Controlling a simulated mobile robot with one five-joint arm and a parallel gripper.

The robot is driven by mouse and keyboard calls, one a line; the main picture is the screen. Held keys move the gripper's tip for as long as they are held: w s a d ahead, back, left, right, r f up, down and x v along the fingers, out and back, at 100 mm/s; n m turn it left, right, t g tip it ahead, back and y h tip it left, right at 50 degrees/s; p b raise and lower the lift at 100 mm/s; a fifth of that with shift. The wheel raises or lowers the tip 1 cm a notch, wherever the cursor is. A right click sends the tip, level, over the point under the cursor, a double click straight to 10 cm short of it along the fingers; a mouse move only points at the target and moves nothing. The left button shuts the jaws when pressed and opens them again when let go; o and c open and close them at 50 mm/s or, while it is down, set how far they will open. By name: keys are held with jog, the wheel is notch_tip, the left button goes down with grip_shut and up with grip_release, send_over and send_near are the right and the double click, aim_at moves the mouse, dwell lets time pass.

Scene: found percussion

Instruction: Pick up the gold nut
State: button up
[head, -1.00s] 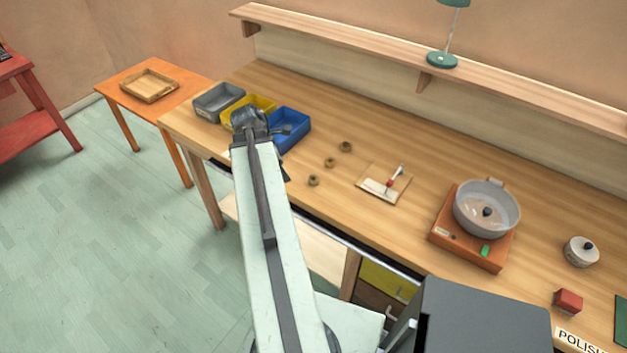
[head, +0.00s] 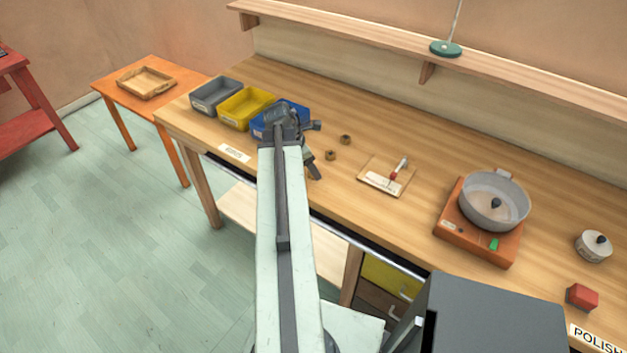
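Three small brownish nuts lie in a slanting row on the wooden workbench: a far nut (head: 345,139), a middle nut (head: 330,155) and a near nut (head: 311,176). They look alike in colour at this size, so I cannot tell which is the gold one.
Grey (head: 215,96), yellow (head: 246,108) and blue (head: 270,120) bins stand at the bench's left end, the blue one partly behind my arm. A bowl on an orange base (head: 495,203) stands farther right.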

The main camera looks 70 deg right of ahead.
jog(key=shift+x, duration=0.9)
jog(key=shift+a+r, duration=0.1)
jog(key=shift+r, duration=0.05)
grip_shut()
